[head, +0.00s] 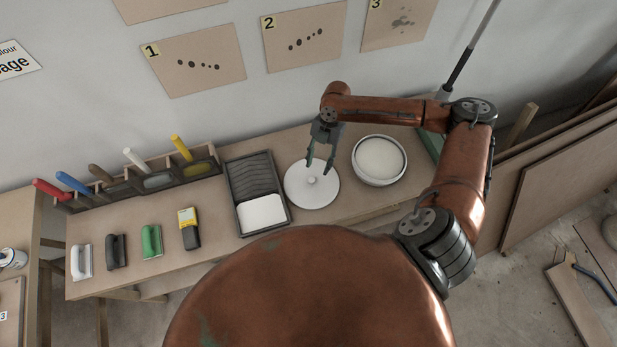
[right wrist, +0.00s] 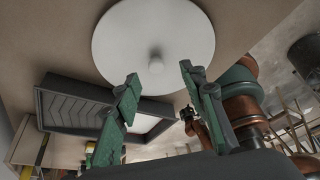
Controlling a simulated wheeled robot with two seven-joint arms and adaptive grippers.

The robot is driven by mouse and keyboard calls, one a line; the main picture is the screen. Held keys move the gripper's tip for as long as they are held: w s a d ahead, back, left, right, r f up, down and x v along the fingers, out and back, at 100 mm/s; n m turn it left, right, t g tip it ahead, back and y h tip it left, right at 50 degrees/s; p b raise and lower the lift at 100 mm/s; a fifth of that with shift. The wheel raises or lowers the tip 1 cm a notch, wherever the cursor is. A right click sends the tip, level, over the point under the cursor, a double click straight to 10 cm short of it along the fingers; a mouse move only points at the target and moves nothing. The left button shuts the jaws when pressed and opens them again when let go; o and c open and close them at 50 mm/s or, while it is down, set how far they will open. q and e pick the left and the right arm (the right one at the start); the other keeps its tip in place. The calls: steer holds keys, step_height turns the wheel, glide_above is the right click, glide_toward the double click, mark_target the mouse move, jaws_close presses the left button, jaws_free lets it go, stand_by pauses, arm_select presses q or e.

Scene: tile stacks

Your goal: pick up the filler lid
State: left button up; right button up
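The filler lid (head: 312,191) is a flat white disc with a small round knob at its centre. It lies on the bench between the paint tray and the filler tub. My right gripper (head: 320,165) is just above the lid, fingers pointing down toward the knob. In the right wrist view the lid (right wrist: 150,30) and its knob (right wrist: 156,64) show beyond the two green fingertips (right wrist: 160,76). The fingers are spread apart with nothing between them, and the knob looks clear of both. My left gripper is not in view.
A black paint tray (head: 236,178) stands left of the lid and a white round tub (head: 379,160) stands right of it, both close. Several trowels and a tool rack (head: 140,180) occupy the bench's left part. The wall with numbered cards (head: 200,62) is behind.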

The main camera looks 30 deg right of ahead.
mark_target(312, 179)
steer(key=x, duration=0.2)
steer(key=shift+a+f, duration=0.2)
steer(key=shift+a, duration=0.05)
steer(key=x, duration=0.4)
steer(key=shift+w+a+b, duration=0.15)
steer(key=shift+a+b, duration=0.1)
steer(key=shift+b, duration=0.15)
steer(key=c, duration=0.7)
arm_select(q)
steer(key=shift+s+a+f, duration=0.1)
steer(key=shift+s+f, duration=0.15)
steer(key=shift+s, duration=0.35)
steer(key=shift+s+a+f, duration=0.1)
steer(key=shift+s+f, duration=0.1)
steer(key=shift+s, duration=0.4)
arm_select(e)
jaws_close()
